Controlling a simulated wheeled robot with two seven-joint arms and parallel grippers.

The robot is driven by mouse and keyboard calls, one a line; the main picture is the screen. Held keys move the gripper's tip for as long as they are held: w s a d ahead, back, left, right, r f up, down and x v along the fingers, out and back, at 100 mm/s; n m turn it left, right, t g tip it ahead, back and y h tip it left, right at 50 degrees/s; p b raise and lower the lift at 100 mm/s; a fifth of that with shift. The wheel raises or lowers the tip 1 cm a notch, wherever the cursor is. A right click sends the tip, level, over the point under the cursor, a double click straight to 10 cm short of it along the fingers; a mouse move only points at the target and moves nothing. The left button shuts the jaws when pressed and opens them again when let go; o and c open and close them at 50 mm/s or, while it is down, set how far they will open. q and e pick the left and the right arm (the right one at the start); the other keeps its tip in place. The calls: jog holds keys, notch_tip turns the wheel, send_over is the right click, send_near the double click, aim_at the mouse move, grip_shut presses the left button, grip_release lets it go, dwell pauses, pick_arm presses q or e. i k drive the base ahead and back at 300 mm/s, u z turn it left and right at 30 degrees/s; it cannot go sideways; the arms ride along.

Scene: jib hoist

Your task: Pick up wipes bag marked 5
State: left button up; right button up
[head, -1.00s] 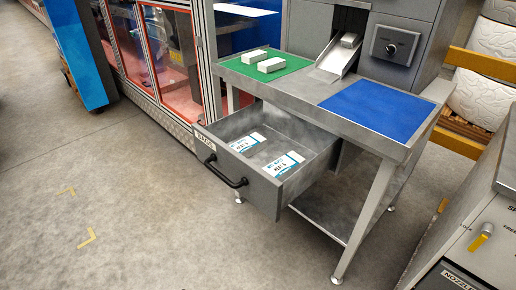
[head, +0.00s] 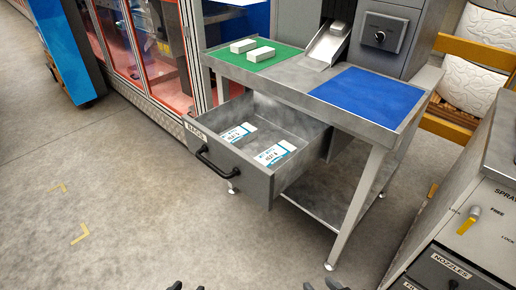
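Two white-and-blue wipes bags lie flat in the open grey drawer (head: 232,165) labelled BAGS. One bag (head: 237,133) is towards the back left, the other bag (head: 274,153) nearer the front right. Their printed numbers are too small to read, so I cannot tell which is marked 5. My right gripper (head: 324,285) shows only its dark fingertips at the bottom edge; they stand apart with nothing visible between them. My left gripper (head: 187,287) shows at the bottom edge left of it, its tips also apart. Both are well short of the drawer.
The drawer is pulled out under a steel bench with a green mat (head: 252,58) holding two white blocks (head: 250,50) and a blue mat (head: 368,97). A chute (head: 328,46) holds another block. A grey cabinet (head: 470,225) stands at right. Floor before the drawer is clear.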

aim_at(246, 133)
jog(key=u, duration=1.9)
jog(key=i, duration=1.95)
jog(key=z, duration=1.4)
